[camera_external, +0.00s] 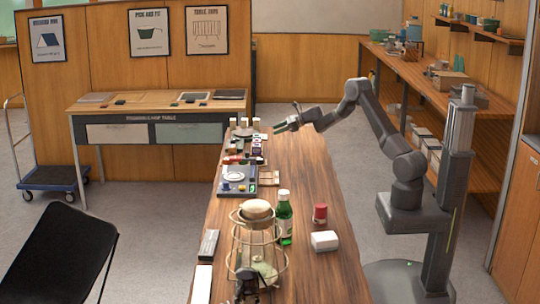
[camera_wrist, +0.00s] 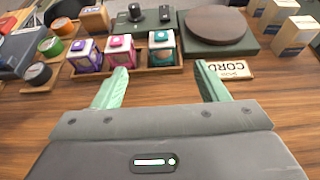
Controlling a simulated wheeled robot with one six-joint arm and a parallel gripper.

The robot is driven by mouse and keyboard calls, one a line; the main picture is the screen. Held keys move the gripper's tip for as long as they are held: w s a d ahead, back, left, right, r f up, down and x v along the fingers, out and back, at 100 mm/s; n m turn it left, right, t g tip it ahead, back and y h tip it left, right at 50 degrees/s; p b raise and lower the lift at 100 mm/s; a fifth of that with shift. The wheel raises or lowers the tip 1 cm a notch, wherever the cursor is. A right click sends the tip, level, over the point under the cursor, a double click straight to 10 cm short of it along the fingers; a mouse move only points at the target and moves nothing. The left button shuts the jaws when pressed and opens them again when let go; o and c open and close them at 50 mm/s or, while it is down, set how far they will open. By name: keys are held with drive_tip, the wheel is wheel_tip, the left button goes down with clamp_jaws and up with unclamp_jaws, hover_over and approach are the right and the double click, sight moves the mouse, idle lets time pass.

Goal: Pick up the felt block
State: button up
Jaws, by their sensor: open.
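My gripper (camera_wrist: 160,82) is open and empty, its two pale green fingers pointing forward over the wooden counter (camera_wrist: 262,88). In the external view my gripper (camera_external: 287,118) is above the far part of the counter. I cannot tell for certain which thing is the felt block. Just beyond the fingertips in the wrist view, a wooden tray (camera_wrist: 175,70) holds a purple box (camera_wrist: 87,56), a pink box (camera_wrist: 121,50) and a teal box (camera_wrist: 162,48). A white block (camera_external: 324,241) lies on the near counter in the external view, well away from my gripper.
A brown disc (camera_wrist: 216,24) on a dark green base stands beyond the right finger, near a CORD sign (camera_wrist: 230,69). A green bottle (camera_external: 285,217), red can (camera_external: 320,213) and lantern (camera_external: 258,245) stand nearer.

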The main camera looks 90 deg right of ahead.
drive_tip(key=w+d+r+m+h+p, duration=0.2)
drive_tip(key=w+d+r+m+h, duration=0.5)
drive_tip(key=m, duration=0.4)
drive_tip(key=m+g+y+p, duration=0.6)
drive_tip(key=m+g, duration=0.1)
drive_tip(key=m, duration=2)
approach(232, 145)
drive_tip(key=x, duration=0.4)
drive_tip(key=shift+w+a+f+p, duration=0.25)
drive_tip(key=shift+f+p, duration=0.1)
drive_tip(key=shift+p, duration=0.05)
drive_tip(key=shift+p+x, duration=0.8)
drive_tip(key=shift+x, duration=1.85)
drive_tip(key=shift+s+f, duration=0.1)
drive_tip(key=c, duration=0.9)
